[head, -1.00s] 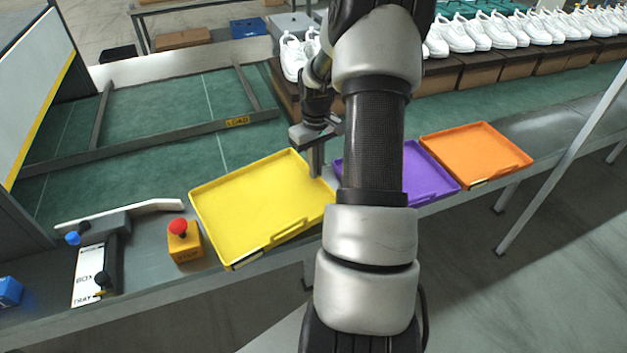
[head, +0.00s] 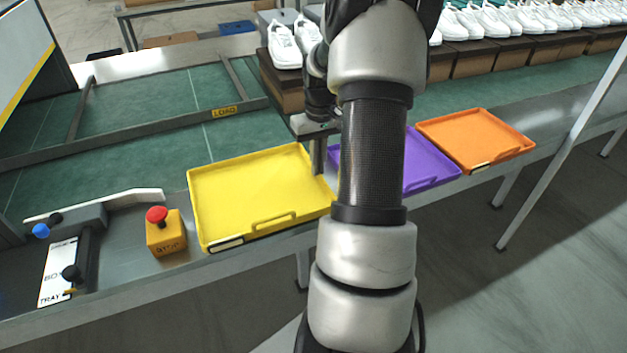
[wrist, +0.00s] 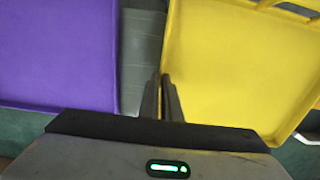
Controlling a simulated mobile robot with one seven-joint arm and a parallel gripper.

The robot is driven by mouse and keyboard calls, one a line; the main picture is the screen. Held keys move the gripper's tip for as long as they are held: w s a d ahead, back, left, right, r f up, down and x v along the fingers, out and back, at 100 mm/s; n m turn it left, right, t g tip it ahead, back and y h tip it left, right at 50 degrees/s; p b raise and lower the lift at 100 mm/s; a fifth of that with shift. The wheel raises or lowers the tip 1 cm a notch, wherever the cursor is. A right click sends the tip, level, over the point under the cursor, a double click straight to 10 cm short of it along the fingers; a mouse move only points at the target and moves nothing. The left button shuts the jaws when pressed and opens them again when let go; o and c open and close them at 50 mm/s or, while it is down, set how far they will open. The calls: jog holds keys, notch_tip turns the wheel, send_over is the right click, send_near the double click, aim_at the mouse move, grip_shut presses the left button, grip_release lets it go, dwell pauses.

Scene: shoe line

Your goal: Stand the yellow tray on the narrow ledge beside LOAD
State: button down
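The yellow tray (head: 255,190) lies flat at the front of the line, its front side along the steel front edge, between the STOP box and the purple tray. The LOAD label (head: 225,111) is on a dark rail behind it, to the left. My gripper (head: 318,160) points down at the tray's right side, partly hidden by my arm. In the wrist view, the two fingers (wrist: 163,95) are close together at the yellow tray's side wall (wrist: 167,50) and appear shut on it. The purple tray (wrist: 60,55) lies across a small gap.
The purple tray (head: 425,165) and orange tray (head: 475,140) lie to the right. The yellow STOP box (head: 166,235) with a red button stands close left, beside a BOX/TRAY lever panel (head: 62,265). White shoes (head: 285,45) on brown boxes stand behind. The green belt inside the rails is clear.

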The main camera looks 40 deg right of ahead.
notch_tip(320, 180, down, 4)
jog(key=shift+f+b, duration=0.1)
jog(key=shift+b, duration=0.35)
jog(key=shift+f, duration=0.1)
jog(key=c, duration=2)
grip_release()
notch_tip(320, 180, up, 12)
jog(key=p, duration=0.2)
jog(key=shift+d+p, duration=0.15)
jog(key=shift+p, duration=0.2)
